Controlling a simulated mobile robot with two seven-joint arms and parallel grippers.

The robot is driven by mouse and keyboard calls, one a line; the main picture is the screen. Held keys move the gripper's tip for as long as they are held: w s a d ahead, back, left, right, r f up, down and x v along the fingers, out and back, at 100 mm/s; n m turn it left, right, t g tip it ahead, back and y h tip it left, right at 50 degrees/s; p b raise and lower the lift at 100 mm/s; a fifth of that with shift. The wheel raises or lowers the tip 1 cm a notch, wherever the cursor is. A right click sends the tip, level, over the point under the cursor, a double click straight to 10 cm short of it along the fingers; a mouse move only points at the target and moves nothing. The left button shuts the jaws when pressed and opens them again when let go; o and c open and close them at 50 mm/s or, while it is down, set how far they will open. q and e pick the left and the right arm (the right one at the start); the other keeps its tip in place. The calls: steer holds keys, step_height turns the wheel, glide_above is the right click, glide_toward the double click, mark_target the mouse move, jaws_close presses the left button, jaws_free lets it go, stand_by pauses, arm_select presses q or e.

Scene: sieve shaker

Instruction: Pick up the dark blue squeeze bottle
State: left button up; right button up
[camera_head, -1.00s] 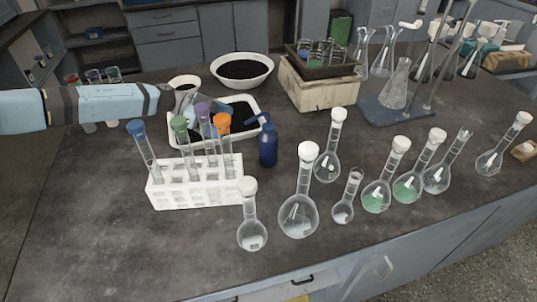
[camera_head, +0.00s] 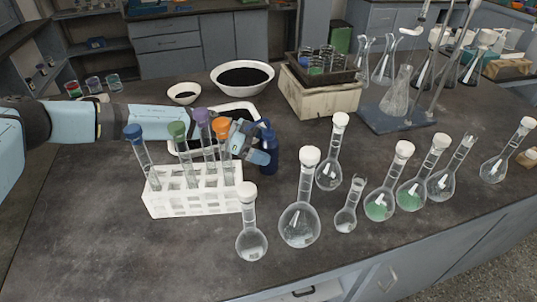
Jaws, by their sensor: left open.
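The dark blue squeeze bottle (camera_head: 268,150) stands upright on the dark bench, just right of the white test tube rack. My left gripper (camera_head: 262,148) reaches in from the left behind the rack and is open at the bottle's left side. Its fingers overlap the bottle's middle in the picture; I cannot tell whether they touch it. Part of the gripper is hidden behind the orange-capped tube. My right gripper is not in view.
The white rack (camera_head: 190,199) with several capped tubes stands in front of my left arm. Several glass flasks (camera_head: 299,222) stand right and in front of the bottle. A white tray (camera_head: 240,106) and a bowl of black material (camera_head: 243,78) lie behind. The bench's front left is clear.

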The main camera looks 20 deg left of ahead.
arm_select(q)
steer(key=shift+w+d+f, duration=0.1)
steer(key=shift+d+f, duration=0.05)
steer(key=shift+d, duration=0.3)
steer(key=c, duration=0.7)
